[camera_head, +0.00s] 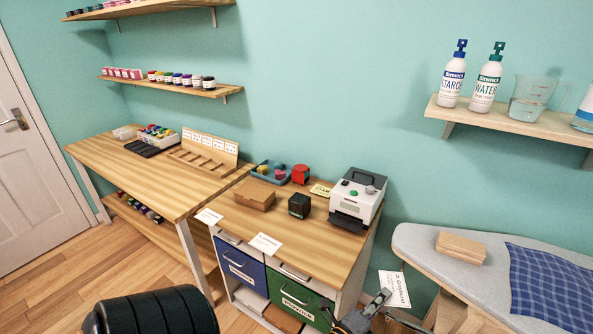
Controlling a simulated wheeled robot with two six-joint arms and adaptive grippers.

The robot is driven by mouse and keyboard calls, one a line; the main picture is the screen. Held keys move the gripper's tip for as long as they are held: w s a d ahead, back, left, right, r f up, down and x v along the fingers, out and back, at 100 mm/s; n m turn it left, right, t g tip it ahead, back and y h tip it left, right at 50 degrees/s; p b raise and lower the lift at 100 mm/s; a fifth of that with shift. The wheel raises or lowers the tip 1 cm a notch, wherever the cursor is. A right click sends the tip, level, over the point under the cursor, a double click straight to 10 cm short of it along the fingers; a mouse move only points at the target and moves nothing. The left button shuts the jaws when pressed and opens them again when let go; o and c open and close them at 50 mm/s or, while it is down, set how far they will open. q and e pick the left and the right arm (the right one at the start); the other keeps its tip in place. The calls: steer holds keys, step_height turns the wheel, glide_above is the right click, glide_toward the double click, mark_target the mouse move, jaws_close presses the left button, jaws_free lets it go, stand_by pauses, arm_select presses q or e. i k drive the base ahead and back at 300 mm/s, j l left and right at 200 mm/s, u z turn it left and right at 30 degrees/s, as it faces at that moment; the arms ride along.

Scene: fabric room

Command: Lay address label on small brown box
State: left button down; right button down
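The small brown box (254,194) sits closed on the wooden worktop, left of a small black box. My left gripper (383,297) is at the bottom of the view, in front of the worktop's right end and well to the lower right of the brown box. Its fingertips meet the lower left edge of a white printed address label (397,287). The label stands tilted in the air with its print facing me, and it appears held by the fingers. My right gripper is not in view.
On the worktop are a black box (299,206), a label printer (357,200), a red tin (301,174) and a blue tray (270,171). White cards (265,244) lie at its front edge. An ironing board (480,268) with a wooden block stands right. The worktop before the brown box is clear.

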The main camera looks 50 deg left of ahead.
mark_target(243, 187)
steer(key=k+j+z, duration=0.15)
steer(key=j, duration=0.35)
steer(key=j+z, duration=0.15)
steer(key=j, duration=0.35)
steer(key=k+j+z, duration=0.15)
steer(key=j, duration=0.3)
steer(key=k+j+z, duration=0.15)
steer(key=j, duration=0.3)
steer(key=k+j+z, duration=0.15)
steer(key=j, duration=0.25)
steer(key=k+j+z, duration=0.15)
steer(key=k+j, duration=0.15)
steer(key=k+j+z, duration=0.15)
steer(key=j, duration=0.35)
steer(key=k+j, duration=0.25)
steer(key=j, duration=0.15)
steer(key=k+j, duration=0.2)
steer(key=j, duration=0.15)
steer(key=k+j, duration=0.25)
steer(key=j, duration=0.15)
steer(key=i+l, duration=0.25)
